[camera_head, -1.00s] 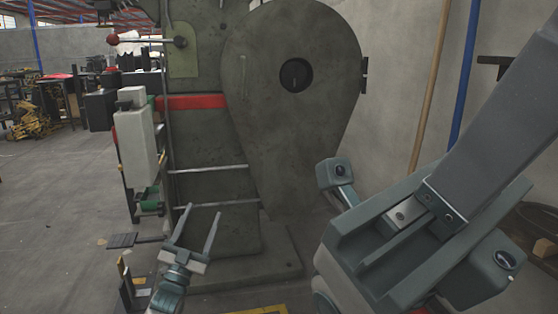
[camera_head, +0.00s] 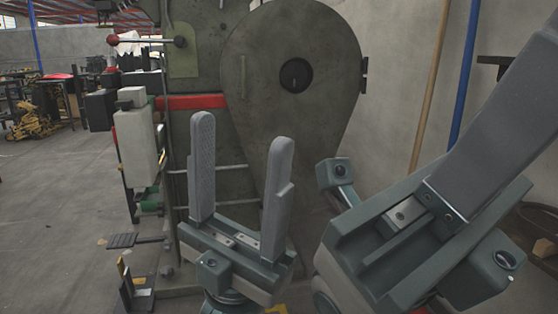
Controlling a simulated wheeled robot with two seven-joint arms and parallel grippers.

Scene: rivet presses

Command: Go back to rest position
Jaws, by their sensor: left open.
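My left gripper (camera_head: 242,130) stands upright in the lower middle, in front of the press. Its two grey fingers are wide apart with nothing between them. My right gripper (camera_head: 490,130) fills the lower right, close to the camera. One large grey finger slants up to the right edge and its tip is cut off, so I cannot tell how its jaws stand. I see nothing held in it.
A large green-grey rivet press (camera_head: 295,40) with a rounded cover stands ahead. A pale control box (camera_head: 135,145) and a red-knobbed lever (camera_head: 145,40) are on its left side. Open floor (camera_head: 50,210) lies to the left. A wall with a blue pipe (camera_head: 467,80) is at the right.

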